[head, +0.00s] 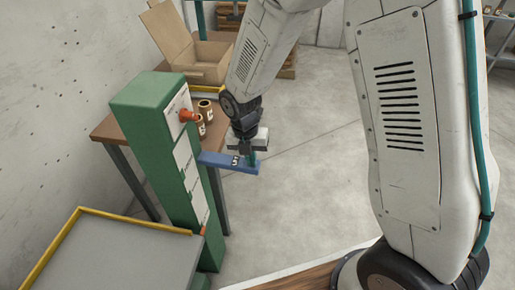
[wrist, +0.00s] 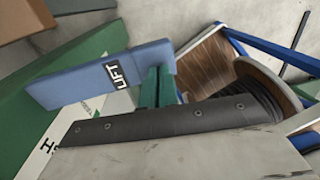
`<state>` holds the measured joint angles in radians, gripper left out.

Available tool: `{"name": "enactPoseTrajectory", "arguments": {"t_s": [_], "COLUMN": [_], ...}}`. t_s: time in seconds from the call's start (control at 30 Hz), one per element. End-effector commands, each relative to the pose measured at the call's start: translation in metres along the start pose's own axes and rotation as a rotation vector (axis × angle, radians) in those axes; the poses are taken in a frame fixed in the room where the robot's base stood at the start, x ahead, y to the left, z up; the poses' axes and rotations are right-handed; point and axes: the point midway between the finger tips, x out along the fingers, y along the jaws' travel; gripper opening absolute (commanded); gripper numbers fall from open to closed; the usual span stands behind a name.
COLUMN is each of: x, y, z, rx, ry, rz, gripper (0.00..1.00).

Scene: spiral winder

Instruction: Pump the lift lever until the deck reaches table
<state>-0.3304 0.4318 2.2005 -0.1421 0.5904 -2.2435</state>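The lift lever (head: 222,161) is a blue bar beside the green column (head: 147,107). Its LIFT label also shows on the lever in the wrist view (wrist: 70,88). My gripper (head: 254,160) is at the lever's outer end, with a teal finger overlapping the blue bar. The deck (head: 110,258), a grey plate with a yellow rim, is at lower left, apparently below the brown table (head: 107,127).
An open cardboard box (head: 207,68) and brown cans (head: 205,108) are on the table. An orange knob (head: 187,115) sticks out high on the column, and a smaller orange piece (head: 203,231) shows low down. Open concrete floor (head: 300,175) lies right of the lever.

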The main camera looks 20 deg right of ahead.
Motion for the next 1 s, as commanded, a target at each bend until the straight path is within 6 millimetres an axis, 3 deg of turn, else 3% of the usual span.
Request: {"name": "enactPoseTrajectory", "arguments": {"t_s": [0.2,0.4,1.0], "x": [0.025,0.037,0.045], "y": [-0.005,-0.003,-0.003], "z": [0.002,0.001,-0.002], "rx": [0.007,0.005,0.002], "ry": [0.004,0.004,0.008], "rz": [-0.006,-0.005,-0.009], "gripper": [0.00,0.00,0.00]}}
